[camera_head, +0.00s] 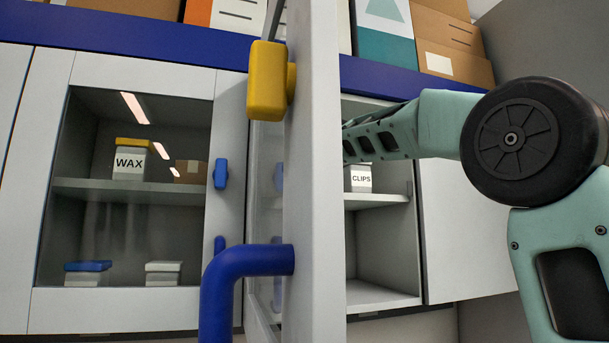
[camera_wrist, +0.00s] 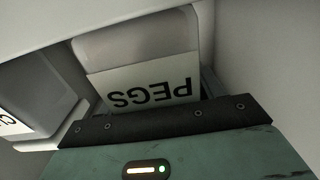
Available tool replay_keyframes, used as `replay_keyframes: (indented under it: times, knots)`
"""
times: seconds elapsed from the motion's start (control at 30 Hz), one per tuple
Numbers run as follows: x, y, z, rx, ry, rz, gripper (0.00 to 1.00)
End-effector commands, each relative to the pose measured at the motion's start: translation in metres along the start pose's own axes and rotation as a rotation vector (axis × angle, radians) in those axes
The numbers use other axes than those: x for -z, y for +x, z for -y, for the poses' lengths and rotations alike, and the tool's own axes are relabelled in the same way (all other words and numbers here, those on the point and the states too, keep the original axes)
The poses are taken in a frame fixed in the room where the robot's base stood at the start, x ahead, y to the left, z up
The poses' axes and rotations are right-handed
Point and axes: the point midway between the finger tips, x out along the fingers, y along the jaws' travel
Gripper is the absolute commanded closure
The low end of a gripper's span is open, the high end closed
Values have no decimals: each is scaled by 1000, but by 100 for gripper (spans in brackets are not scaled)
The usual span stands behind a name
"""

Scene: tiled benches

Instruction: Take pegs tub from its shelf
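The pegs tub (camera_wrist: 146,78) shows upside down in the wrist view, a pale tub with a white label reading PEGS. It is directly in front of my gripper (camera_wrist: 160,118), whose dark front edge overlaps the bottom of the label. The fingers are mostly hidden behind that edge, so I cannot tell whether they are apart or shut on the tub. In the head view my arm reaches into the right-hand cabinet, and the open door hides the gripper and the pegs tub.
The clips tub (camera_head: 358,179) sits on the cabinet shelf (camera_head: 378,199), close beside the pegs tub. The open door (camera_head: 315,200) stands edge-on with a blue handle (camera_head: 240,265) and yellow piece (camera_head: 267,82). A closed glass cabinet at left holds the wax tub (camera_head: 130,163).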

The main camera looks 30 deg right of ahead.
Motion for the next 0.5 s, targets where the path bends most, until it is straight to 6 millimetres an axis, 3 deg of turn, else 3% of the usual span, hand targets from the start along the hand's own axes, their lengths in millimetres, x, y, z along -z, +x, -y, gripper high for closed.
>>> replay_keyframes:
  times: [0.03, 0.1, 0.5]
  knots:
    - [0, 0, 0, 0, 0, 0, 48]
    - [0, 0, 0, 0, 0, 0, 67]
    - [3, -1, -1, 0, -1, -1, 68]
